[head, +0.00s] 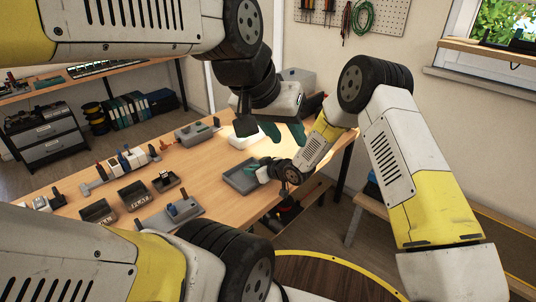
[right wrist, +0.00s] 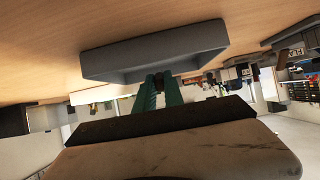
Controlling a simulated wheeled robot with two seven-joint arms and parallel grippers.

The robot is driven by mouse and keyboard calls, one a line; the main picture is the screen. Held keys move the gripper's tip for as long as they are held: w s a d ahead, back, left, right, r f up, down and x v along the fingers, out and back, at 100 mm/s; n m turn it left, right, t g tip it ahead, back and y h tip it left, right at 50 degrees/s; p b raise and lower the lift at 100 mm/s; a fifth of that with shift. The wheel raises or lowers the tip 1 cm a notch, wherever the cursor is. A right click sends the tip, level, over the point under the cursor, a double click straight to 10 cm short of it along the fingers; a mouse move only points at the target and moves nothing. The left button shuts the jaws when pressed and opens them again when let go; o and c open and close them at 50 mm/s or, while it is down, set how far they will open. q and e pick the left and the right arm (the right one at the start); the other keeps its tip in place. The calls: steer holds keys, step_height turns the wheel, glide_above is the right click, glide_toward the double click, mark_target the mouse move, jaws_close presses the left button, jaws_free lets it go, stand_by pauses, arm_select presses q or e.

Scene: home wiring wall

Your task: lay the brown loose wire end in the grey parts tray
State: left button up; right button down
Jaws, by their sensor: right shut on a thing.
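The grey parts tray (head: 236,183) lies on the right part of the wooden workbench. It also shows in the right wrist view (right wrist: 155,50), which is upside down. My right gripper (head: 254,167) is low at the tray, its green fingertips over the tray's right side. In the right wrist view its fingers (right wrist: 160,82) are close together with a small dark thing between them. I take this for the brown loose wire end, but its colour and shape are too small to make out. My left gripper (head: 284,134) hangs above and behind the tray, its green fingers apart and empty.
Several wiring devices and small holders (head: 122,161) stand on the left part of the workbench (head: 200,163). A grey device (head: 197,132) lies at the back edge. A white lit pad (head: 243,138) is behind the tray. Bare bench lies left of the tray.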

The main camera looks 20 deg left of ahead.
steer(key=shift+f, duration=0.35)
steer(key=c, duration=1.4)
jaws_free()
steer(key=shift+o, duration=0.2)
steer(key=shift+d+r, duration=0.1)
steer(key=v, duration=0.7)
steer(key=shift+s+d+r, duration=0.1)
steer(key=shift+s+d, duration=0.1)
